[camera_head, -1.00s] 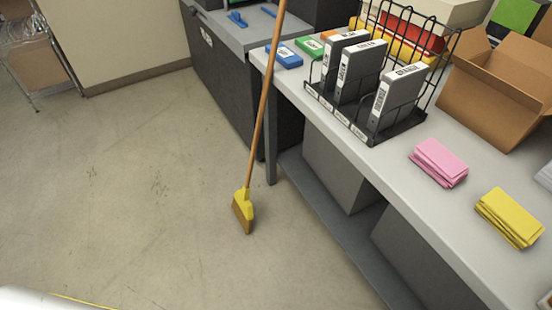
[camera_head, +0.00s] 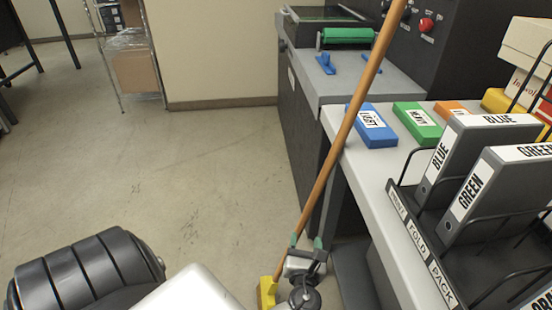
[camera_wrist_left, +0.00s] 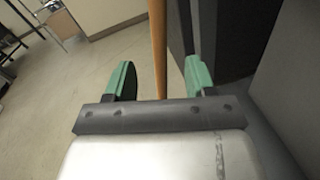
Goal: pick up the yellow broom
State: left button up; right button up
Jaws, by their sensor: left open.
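The yellow broom (camera_head: 267,291) stands leaning in the head view, its wooden handle (camera_head: 345,128) rising up and to the right past the table's corner. Its yellow head is low in the picture, partly cut off by the bottom edge. My left gripper (camera_head: 307,242) is low on the handle, a little above the head. In the left wrist view the green fingers of my left gripper (camera_wrist_left: 160,82) are open, with the handle (camera_wrist_left: 158,45) upright between or just beyond their tips. A gap shows on both sides of the handle. My right gripper is not in view.
A grey table (camera_head: 385,165) on the right carries blue (camera_head: 372,126) and green (camera_head: 417,123) boxes and a wire rack of binders (camera_head: 480,185). A dark machine (camera_head: 310,130) stands behind. The floor left of the broom is clear. A wire shelf (camera_head: 128,55) stands at the back left.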

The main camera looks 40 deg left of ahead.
aim_at(306, 215)
pick_arm(q)
jog(key=shift+y, duration=0.3)
jog(key=w+a, duration=0.1)
jog(key=w, duration=0.1)
jog(key=w+a+r, duration=0.1)
jog(key=w+a, duration=0.1)
jog(key=shift+w+a+r, duration=0.15)
jog(key=shift+w+a, duration=0.1)
jog(key=x, duration=0.2)
jog(key=f+b+x, duration=0.1)
jog(key=x, duration=0.2)
jog(key=shift+w+a, duration=0.1)
jog(key=shift+w, duration=0.2)
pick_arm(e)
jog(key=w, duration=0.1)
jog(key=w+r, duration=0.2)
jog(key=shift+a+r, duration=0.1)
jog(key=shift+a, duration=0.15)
pick_arm(q)
jog(key=shift+r, duration=0.1)
grip_shut()
jog(key=shift+r, duration=0.15)
